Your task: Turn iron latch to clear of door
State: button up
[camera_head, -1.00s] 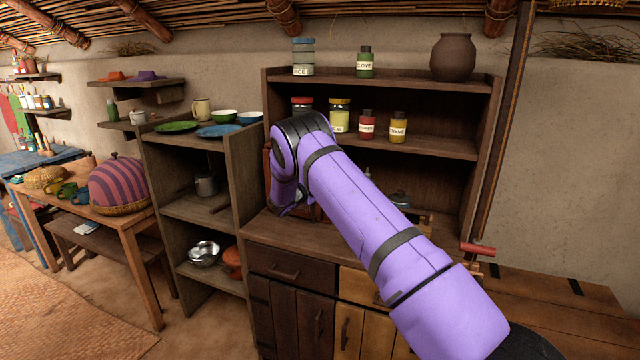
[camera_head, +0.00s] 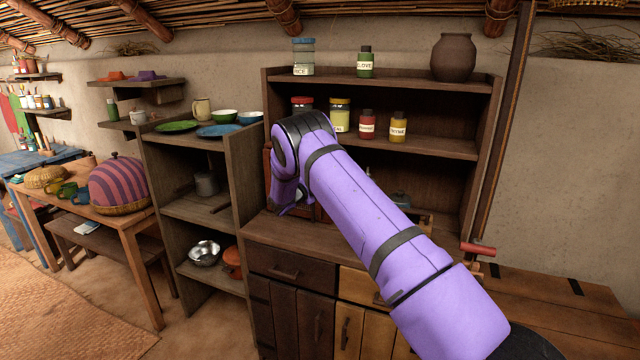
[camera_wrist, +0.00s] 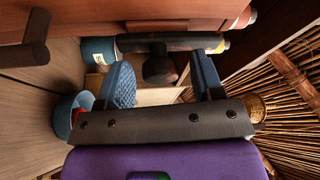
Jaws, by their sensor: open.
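In the wrist view, the iron latch (camera_wrist: 190,42) is a dark bar lying across the reddish wooden door (camera_wrist: 180,10). A dark rounded knob (camera_wrist: 159,70) stands out from near its middle. My gripper (camera_wrist: 162,80) is open, with one blue finger on each side of the knob. A gap shows between the knob and each finger, and the fingertips reach close to the bar. In the head view, my purple arm hides the gripper and the latch. Only a strip of the reddish wooden cabinet (camera_head: 267,178) shows beside my arm.
In the wrist view, a blue labelled jar (camera_wrist: 98,50) is close to the left finger, and a blue vessel (camera_wrist: 68,115) is below it. In the head view, jars stand on the hutch shelf (camera_head: 440,148) above my arm. A shelf unit (camera_head: 190,212) with dishes stands at left.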

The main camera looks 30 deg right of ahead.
jog(key=r+v, duration=0.1)
jog(key=v, duration=0.9)
jog(key=shift+a+f, duration=0.35)
jog(key=shift+f, duration=0.2)
jog(key=shift+s, duration=0.1)
notch_tip(320, 180, up, 18)
jog(key=a+n+t+y, duration=0.3)
jog(key=n+t+y, duration=0.4)
jog(key=n, duration=0.1)
jog(key=s+a+r+n+t+y, duration=0.1)
jog(key=s+a+r+n+y, duration=0.2)
jog(key=s+r+n+y, duration=0.3)
jog(key=s+a+r+n+y, duration=0.35)
jog(key=s+r, duration=0.25)
jog(key=r, duration=0.2)
jog(key=s+a+r+n+g+y, duration=0.15)
jog(key=s+n, duration=0.25)
jog(key=s, duration=0.6)
jog(key=s+a+n+g+y, duration=0.2)
jog(key=s+a+n, duration=0.15)
jog(key=s, duration=0.65)
jog(key=s+d+f+n+g+h, duration=0.1)
jog(key=s+f+n+g, duration=0.1)
jog(key=s, duration=0.9)
jog(key=s+d+f+n+g, duration=0.2)
jog(key=s+f+n, duration=0.1)
jog(key=s, duration=0.9)
jog(key=shift+f+n+h, duration=0.3)
jog(key=shift+f+h, duration=0.1)
jog(key=shift+f, duration=0.3)
